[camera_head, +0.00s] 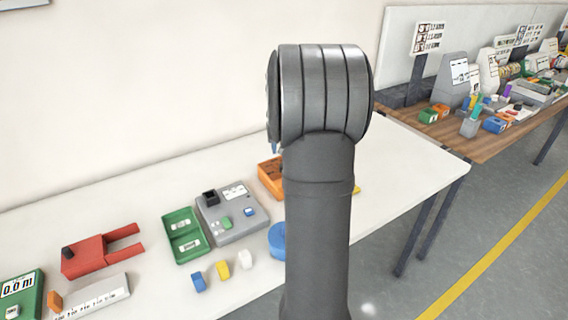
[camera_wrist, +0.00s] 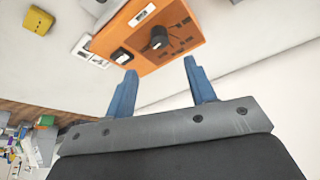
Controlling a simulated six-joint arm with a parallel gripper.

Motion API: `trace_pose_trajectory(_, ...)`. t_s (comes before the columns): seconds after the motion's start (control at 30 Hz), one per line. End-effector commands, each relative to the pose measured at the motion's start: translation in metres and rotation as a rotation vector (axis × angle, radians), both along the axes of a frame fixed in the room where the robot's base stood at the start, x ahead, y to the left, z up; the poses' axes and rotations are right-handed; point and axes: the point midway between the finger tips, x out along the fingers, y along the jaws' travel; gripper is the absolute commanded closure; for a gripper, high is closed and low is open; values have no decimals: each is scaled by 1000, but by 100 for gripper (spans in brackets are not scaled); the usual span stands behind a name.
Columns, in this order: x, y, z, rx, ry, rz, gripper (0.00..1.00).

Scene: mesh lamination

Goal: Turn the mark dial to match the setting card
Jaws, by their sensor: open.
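An orange box (camera_wrist: 185,28) lies ahead of my gripper in the wrist view. A dark round knob (camera_wrist: 159,38), which looks like the mark dial, stands on its face with small dark marks around it. A white label (camera_wrist: 142,14) is on the box, and a pale card (camera_wrist: 92,50) lies beside its edge; I cannot read either or tell which is the setting card. My gripper (camera_wrist: 160,66) is open, its two blue fingers apart and empty, pointing toward the knob without touching it. In the head view my arm partly hides the orange box (camera_head: 268,172).
A grey device (camera_head: 232,228), a green tray (camera_head: 185,247), a red fixture (camera_head: 95,254) and small blue, yellow and white blocks (camera_head: 222,270) stand left of my arm on the white table (camera_head: 150,215). A wooden table (camera_head: 475,140) with other items is at right.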

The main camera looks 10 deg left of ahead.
Motion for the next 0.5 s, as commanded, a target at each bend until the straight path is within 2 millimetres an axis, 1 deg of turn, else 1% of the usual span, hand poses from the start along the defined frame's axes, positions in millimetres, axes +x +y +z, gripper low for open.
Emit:
trace_pose_trajectory(0.03,4,2,-13,-1,4,0,50)
trace_pose_trajectory(0.2,17,7,-46,-1,3,1,50)
trace_pose_trajectory(0.4,29,11,-75,-2,0,1,50)
trace_pose_trajectory(0.5,33,13,-84,-1,0,1,50)
